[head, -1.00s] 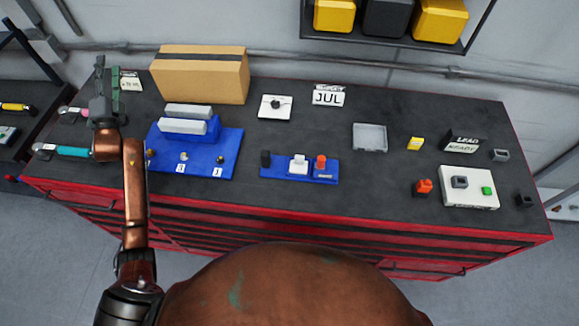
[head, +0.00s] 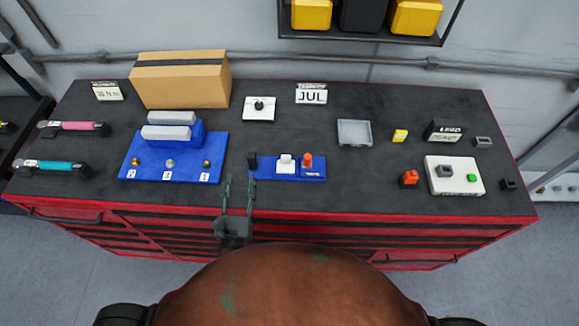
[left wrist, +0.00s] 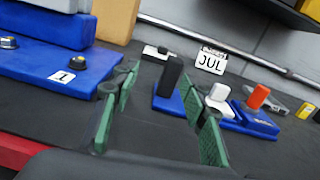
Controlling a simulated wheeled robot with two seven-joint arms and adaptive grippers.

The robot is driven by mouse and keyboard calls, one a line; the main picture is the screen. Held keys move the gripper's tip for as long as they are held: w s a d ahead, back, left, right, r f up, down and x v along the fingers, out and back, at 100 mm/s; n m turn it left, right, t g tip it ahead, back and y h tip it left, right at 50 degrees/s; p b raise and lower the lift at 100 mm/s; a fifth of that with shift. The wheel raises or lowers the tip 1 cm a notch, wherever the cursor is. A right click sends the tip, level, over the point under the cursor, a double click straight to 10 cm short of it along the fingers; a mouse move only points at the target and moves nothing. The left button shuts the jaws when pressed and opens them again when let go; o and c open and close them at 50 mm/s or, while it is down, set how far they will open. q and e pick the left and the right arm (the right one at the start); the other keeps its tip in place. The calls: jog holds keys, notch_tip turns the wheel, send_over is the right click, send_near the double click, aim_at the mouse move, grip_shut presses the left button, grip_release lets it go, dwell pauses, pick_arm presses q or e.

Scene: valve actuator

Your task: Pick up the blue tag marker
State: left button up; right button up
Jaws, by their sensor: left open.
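I cannot make out a separate blue tag marker. A small blue base (head: 268,174) near the front middle of the bench carries a black block (head: 252,160), a white block (head: 286,163) and a red-orange block (head: 308,161). My left gripper (head: 238,185) is open and empty at the bench's front edge, just in front of the black block. In the left wrist view its two green fingers (left wrist: 160,118) stand apart, with the black block (left wrist: 169,77) upright beyond the gap and the white block (left wrist: 218,100) partly behind the right finger. My right gripper is out of view.
A larger blue fixture (head: 140,172) with knobs and grey bars stands to the left. A cardboard box (head: 180,82) is behind it. A white plate (head: 455,183), a grey tray (head: 354,133) and several small blocks lie to the right. The bench between is clear.

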aim_at(251, 162)
pick_arm(q)
jog(key=shift+s+d+f+m, duration=0.15)
jog(key=shift+s+d+m, duration=0.15)
jog(key=shift+s+d, duration=0.6)
jog(key=shift+d, duration=0.1)
jog(key=w, duration=1.1)
jog(key=shift+w+d+f, duration=0.2)
jog(key=shift+w, duration=0.1)
jog(key=shift+c, duration=0.7)
grip_shut()
jog(key=shift+r, duration=0.1)
